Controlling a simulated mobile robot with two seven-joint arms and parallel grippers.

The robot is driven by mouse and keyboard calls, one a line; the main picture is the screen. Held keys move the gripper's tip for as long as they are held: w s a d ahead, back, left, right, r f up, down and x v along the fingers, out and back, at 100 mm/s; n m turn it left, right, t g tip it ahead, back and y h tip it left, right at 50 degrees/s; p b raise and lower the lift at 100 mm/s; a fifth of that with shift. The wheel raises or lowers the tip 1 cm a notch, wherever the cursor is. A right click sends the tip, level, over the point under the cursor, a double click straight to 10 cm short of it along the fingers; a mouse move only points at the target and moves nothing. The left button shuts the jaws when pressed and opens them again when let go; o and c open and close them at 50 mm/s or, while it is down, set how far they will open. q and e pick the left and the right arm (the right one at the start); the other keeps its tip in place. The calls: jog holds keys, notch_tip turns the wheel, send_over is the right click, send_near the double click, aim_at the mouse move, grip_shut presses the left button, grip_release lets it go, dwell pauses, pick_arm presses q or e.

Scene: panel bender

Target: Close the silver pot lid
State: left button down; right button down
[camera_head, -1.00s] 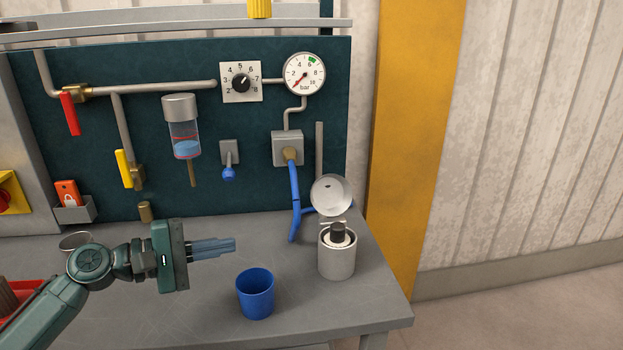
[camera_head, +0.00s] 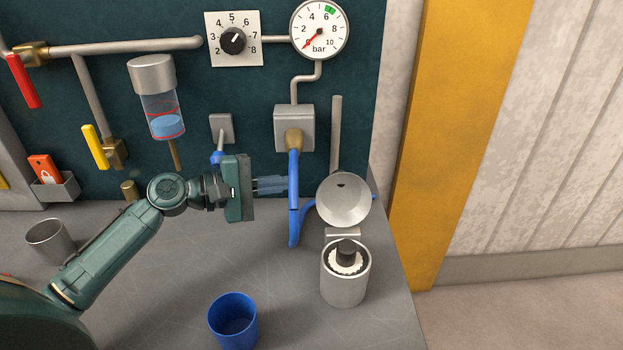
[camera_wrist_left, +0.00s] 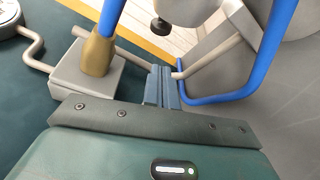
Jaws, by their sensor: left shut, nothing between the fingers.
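The silver pot (camera_head: 345,283) stands upright near the right end of the grey bench. A dark round knob on a white toothed piece shows inside its open top. Its silver lid (camera_head: 344,203) is swung up at the back, with its round inner face toward me. My right gripper is not in view.
A blue hose (camera_head: 294,190) hangs from the grey wall block (camera_head: 294,127) between my left gripper and the lid. A blue cup (camera_head: 233,322) stands at the front. A grey cup (camera_head: 50,242) stands at left. The bench between the blue cup and pot is clear.

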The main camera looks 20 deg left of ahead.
aim_at(341, 195)
pick_arm(q)
jog(key=d+p, duration=0.1)
jog(key=d, duration=0.1)
jog(key=d+p, duration=0.2)
jog(key=d, duration=0.1)
jog(key=shift+w+d+r, duration=0.2)
jog(key=shift+d+r, duration=0.1)
jog(key=shift+r, duration=0.1)
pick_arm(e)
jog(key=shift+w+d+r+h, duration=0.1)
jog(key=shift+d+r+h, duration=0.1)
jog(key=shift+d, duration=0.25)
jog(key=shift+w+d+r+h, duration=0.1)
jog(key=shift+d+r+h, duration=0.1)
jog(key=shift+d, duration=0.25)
